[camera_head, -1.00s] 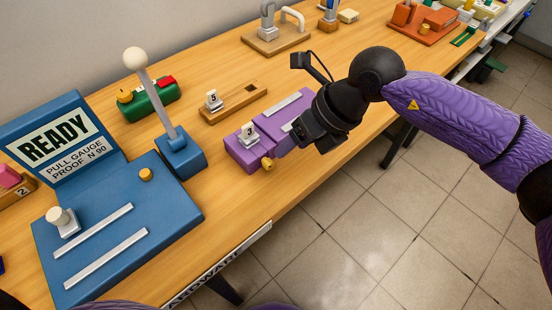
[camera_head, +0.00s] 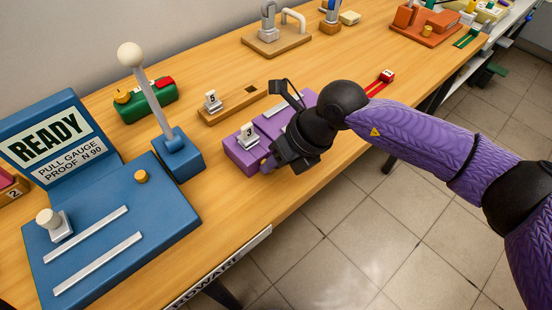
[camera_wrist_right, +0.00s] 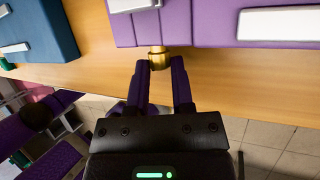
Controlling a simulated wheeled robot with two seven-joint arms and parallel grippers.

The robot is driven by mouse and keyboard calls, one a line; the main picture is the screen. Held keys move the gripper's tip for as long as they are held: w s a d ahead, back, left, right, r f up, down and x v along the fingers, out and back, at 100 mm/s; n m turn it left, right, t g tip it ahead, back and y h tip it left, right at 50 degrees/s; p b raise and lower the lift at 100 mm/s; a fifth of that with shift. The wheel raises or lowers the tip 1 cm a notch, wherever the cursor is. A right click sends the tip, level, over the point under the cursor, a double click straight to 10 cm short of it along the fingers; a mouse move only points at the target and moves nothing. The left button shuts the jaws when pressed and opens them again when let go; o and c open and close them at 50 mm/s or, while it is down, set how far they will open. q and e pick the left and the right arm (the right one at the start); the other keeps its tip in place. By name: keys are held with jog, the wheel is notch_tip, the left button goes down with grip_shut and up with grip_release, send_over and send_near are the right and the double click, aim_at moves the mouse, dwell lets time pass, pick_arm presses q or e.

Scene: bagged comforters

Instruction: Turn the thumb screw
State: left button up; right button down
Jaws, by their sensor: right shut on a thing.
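The brass thumb screw (camera_wrist_right: 158,54) sticks out of the front face of the purple fixture (camera_head: 240,156), near its left end. In the right wrist view the fixture (camera_wrist_right: 205,30) fills the top. My right gripper (camera_wrist_right: 160,66) has its two purple fingertips on either side of the screw, shut on it. In the head view my right gripper (camera_head: 268,164) is at the fixture's front edge, and it hides most of the screw. A grey block marked 3 (camera_head: 248,135) stands on the fixture. My left gripper is not in view.
A blue gauge stand (camera_head: 110,225) with a READY sign and a white-knobbed lever (camera_head: 150,90) is on the left. A wooden block marked 5 (camera_head: 232,104) and a green device (camera_head: 147,102) stand behind. The wooden bench's (camera_head: 225,215) front edge is close to the gripper.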

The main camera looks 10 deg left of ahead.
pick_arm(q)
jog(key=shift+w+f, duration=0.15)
pick_arm(e)
jog(key=shift+f, duration=0.1)
jog(key=shift+w+d+f+m+g+y+b, duration=0.1)
jog(key=shift+m+g+y+b, duration=0.05)
jog(key=shift+g+y+b, duration=0.3)
jog(key=shift+w+d+f+m+g+y+b, duration=0.15)
jog(key=shift+g+y+b, duration=0.2)
jog(key=shift+b, duration=0.2)
jog(key=g+y+b, duration=0.2)
jog(key=b, duration=0.1)
jog(key=shift+w+f+m, duration=0.1)
jog(key=shift+f+m, duration=0.05)
jog(key=shift+m, duration=0.25)
jog(key=shift+g+y+b, duration=0.45)
jog(key=shift+g+y, duration=0.05)
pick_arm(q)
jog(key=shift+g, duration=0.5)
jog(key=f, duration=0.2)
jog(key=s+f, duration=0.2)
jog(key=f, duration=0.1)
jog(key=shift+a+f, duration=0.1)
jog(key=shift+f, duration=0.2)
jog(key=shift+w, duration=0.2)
